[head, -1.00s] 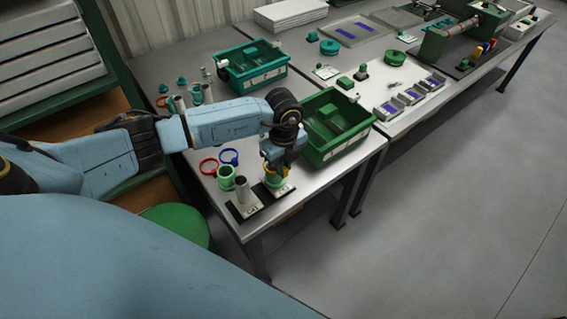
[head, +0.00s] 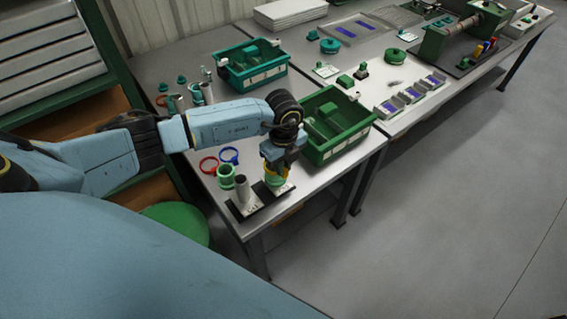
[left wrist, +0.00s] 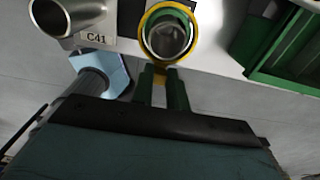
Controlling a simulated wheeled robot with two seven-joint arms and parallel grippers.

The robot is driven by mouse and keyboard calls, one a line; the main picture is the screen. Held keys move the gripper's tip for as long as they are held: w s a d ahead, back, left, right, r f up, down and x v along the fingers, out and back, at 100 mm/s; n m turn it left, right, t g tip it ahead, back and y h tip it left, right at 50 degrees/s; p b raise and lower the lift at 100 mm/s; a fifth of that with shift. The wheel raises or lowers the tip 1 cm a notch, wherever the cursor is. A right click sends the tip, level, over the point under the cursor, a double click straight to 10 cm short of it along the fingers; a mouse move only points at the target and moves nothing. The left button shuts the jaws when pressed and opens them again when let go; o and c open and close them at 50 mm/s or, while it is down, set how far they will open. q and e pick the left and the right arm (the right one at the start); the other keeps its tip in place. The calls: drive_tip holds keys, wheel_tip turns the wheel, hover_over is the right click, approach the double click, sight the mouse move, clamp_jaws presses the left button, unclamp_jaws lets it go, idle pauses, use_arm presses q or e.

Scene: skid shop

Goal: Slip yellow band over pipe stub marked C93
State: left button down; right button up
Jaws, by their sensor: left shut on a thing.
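The yellow band (left wrist: 145,24) is a ring with a tab. My left gripper (left wrist: 160,88) is shut on this tab. In the left wrist view a grey pipe stub (left wrist: 168,42) shows inside the ring; I cannot tell how far down the band sits on it. The head view shows my left gripper (head: 274,172) over the front right stub, which it mostly hides. That stub's mark is not readable. A bare stub (head: 242,187) stands to its left; its label plate reads C41 (left wrist: 97,39). My right gripper is not in view.
A green ring-topped piece (head: 227,176), a red band (head: 208,165) and a blue band (head: 229,156) are on the table left of the stubs. A green bin (head: 352,146) stands close at the right. The table's front edge is near the stubs.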

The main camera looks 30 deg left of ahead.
use_arm(q)
drive_tip(key=shift+f, duration=0.45)
idle(0.6)
drive_tip(key=shift+f, duration=0.2)
idle(0.4)
drive_tip(key=shift+f+b, duration=0.3)
drive_tip(key=shift+b, duration=0.05)
drive_tip(key=shift+f, duration=0.15)
drive_tip(key=shift+f, duration=0.35)
drive_tip(key=shift+f+b, duration=0.1)
drive_tip(key=shift+b, duration=0.25)
idle(0.3)
drive_tip(key=shift+f, duration=0.4)
drive_tip(key=shift+f, duration=0.3)
idle(0.3)
